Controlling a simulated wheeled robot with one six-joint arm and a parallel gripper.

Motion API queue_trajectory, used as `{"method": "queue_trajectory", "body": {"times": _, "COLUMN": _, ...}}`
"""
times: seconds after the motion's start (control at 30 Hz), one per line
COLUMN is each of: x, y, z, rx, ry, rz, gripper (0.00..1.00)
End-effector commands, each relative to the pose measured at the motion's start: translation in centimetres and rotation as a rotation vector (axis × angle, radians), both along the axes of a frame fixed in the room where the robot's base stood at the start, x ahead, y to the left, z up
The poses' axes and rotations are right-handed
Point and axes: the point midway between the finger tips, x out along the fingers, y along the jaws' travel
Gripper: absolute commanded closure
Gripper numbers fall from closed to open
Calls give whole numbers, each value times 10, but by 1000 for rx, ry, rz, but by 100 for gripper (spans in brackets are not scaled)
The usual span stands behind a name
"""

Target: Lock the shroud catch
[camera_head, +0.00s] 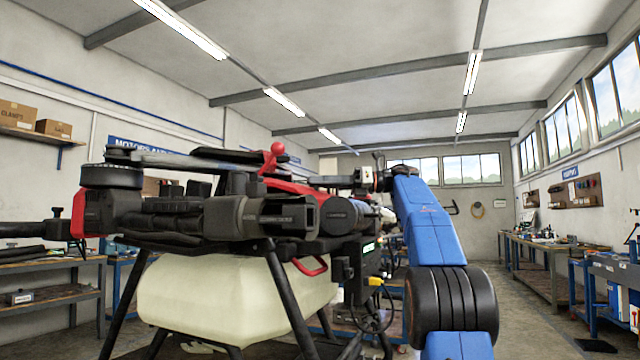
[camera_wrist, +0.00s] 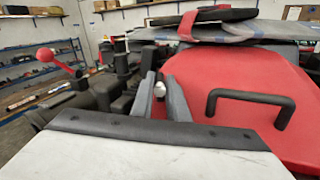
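The red shroud (camera_wrist: 235,75) of the drone fills the right of the wrist view, with a black bar handle (camera_wrist: 250,97) on it. I cannot tell for sure whether this lever is the catch. My gripper (camera_wrist: 160,84) has its two grey fingers apart, beside the shroud's left edge. A small pale, rounded part (camera_wrist: 159,90) shows between or behind them; contact is unclear. In the head view, the drone partly hides my gripper.
The drone's pale tank (camera_head: 225,295) hangs under its body between dark legs. A folded dark arm and propeller (camera_wrist: 205,25) lie across the back of the shroud. Benches and shelves (camera_head: 50,285) line the walls. Open floor shows at the right.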

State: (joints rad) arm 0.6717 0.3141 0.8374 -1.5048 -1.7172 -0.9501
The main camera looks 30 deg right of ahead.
Motion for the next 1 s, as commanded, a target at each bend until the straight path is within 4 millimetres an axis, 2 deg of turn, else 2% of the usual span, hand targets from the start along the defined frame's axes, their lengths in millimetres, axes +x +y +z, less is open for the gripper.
{"method": "queue_trajectory", "body": {"times": 0.3, "x": 0, "y": 0, "z": 0, "rx": 0, "ry": 0, "rz": 0, "gripper": 80}}
{"method": "queue_trajectory", "body": {"times": 0.47, "x": -5, "y": -10, "z": 0, "rx": 0, "ry": 0, "rz": -1, "gripper": 80}}
{"method": "queue_trajectory", "body": {"times": 1.0, "x": -55, "y": -100, "z": -1, "rx": -1, "ry": 0, "rz": -3, "gripper": 80}}
